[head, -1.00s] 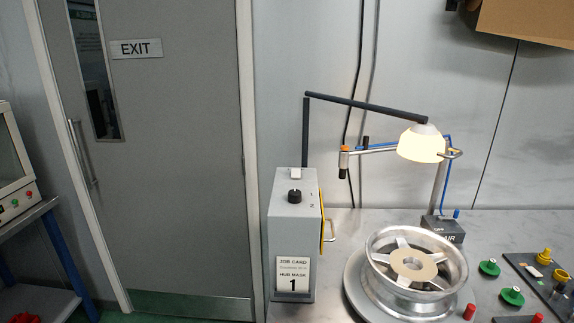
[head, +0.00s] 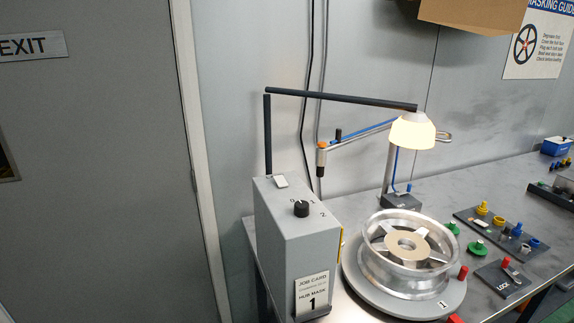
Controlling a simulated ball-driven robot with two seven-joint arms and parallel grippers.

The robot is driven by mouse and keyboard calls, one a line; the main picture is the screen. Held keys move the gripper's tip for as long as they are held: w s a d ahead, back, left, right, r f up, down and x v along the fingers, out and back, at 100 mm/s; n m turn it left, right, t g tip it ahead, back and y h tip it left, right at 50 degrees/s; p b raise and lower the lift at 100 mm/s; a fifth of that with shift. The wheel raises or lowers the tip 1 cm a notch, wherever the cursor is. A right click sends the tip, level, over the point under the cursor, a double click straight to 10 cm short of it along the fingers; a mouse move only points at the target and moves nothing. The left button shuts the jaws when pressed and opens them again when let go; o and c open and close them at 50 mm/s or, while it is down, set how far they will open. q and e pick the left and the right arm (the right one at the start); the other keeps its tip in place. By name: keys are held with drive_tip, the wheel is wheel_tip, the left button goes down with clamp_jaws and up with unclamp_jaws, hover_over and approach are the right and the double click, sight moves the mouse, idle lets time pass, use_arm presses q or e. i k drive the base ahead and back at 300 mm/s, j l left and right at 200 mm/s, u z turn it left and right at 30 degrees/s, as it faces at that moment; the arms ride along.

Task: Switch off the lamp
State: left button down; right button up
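The lamp (head: 412,132) hangs on a dark jointed arm over the bench, and its shade glows a warm cream colour. A grey control box (head: 297,250) stands at the bench's left end below the lamp arm. On its top are a pale rocker switch (head: 281,181) and a black knob (head: 301,208) with markings around it, including a 2. Neither of my grippers is in view.
A silver wheel (head: 407,247) sits on a round grey turntable (head: 388,298) right of the box. A grey door (head: 90,190) is at left.

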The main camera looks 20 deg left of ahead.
sight(280, 181)
drive_tip(key=i+j+z, duration=0.15)
drive_tip(key=j, duration=0.15)
drive_tip(key=i+j+z, duration=0.1)
drive_tip(key=j, duration=0.2)
drive_tip(key=i+j+z, duration=0.15)
drive_tip(key=j, duration=0.15)
drive_tip(key=i+j+z, duration=0.1)
drive_tip(key=j, duration=0.25)
